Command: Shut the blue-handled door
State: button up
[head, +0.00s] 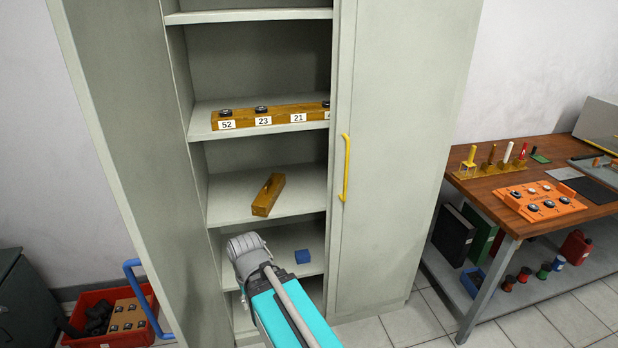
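The cabinet's left door (120,120) stands wide open, swung out towards me on the left. Its blue handle (147,302) sticks out from the door's outer side, near its free edge, low in the head view. My arm reaches up from the bottom middle, in front of the open cabinet bay and right of the open door. Its grey wrist part shows, apart from the handle in the picture. My gripper's fingers do not show, so I cannot see whether they are open or shut.
The right door (400,130) with a yellow handle (346,168) is shut. A red crate (85,338) stands beyond the open door. A workbench (500,205) stands right.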

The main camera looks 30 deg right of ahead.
aim_at(115, 54)
jog(key=k, duration=1.25)
jog(key=z, duration=0.3)
jog(key=i, duration=0.45)
jog(key=z, duration=0.6)
jog(key=i, duration=1.05)
jog(key=u, duration=0.35)
